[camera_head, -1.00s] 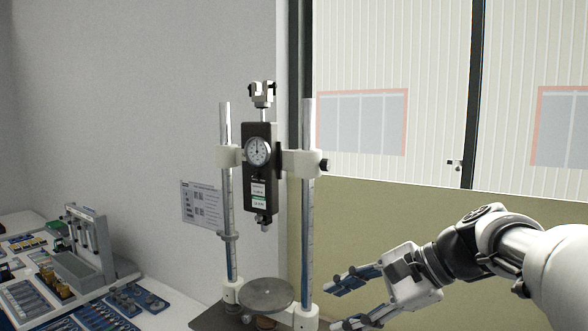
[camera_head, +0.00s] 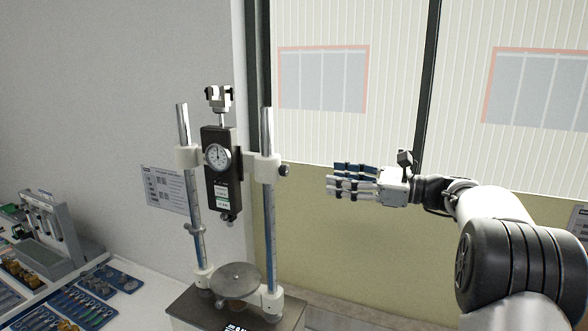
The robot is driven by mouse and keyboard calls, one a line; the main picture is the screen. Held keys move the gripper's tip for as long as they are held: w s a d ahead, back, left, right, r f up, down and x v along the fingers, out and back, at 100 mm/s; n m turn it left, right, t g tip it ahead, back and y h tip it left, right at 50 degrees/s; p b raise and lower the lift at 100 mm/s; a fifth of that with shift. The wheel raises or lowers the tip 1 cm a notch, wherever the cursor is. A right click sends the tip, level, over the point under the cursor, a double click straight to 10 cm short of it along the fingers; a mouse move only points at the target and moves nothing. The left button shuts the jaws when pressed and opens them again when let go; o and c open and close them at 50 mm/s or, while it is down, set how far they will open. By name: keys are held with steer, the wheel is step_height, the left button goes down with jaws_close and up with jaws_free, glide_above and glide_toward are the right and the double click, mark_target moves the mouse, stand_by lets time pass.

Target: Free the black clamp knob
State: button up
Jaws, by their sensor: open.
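The black clamp knob (camera_head: 284,170) sticks out to the right of the white clamp collar (camera_head: 266,168) on the right-hand post of the tester. The tester's dark body with a round dial gauge (camera_head: 218,157) hangs between the two posts. My gripper (camera_head: 333,178) is to the right of the knob, at about its height in the picture, with its fingers pointing left toward it. There is a gap between fingertips and knob in the picture, and nothing is between the fingers. The depth between them is hard to judge.
The tester's round plate (camera_head: 236,281) and dark base (camera_head: 290,312) stand below, on a white table. A smaller grey device (camera_head: 48,240) and trays of small parts (camera_head: 88,300) lie at the left. A notice sheet (camera_head: 168,189) is on the wall behind.

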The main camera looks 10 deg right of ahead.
mark_target(288, 171)
steer(key=p+x, duration=0.2)
steer(key=x, duration=1)
jaws_close()
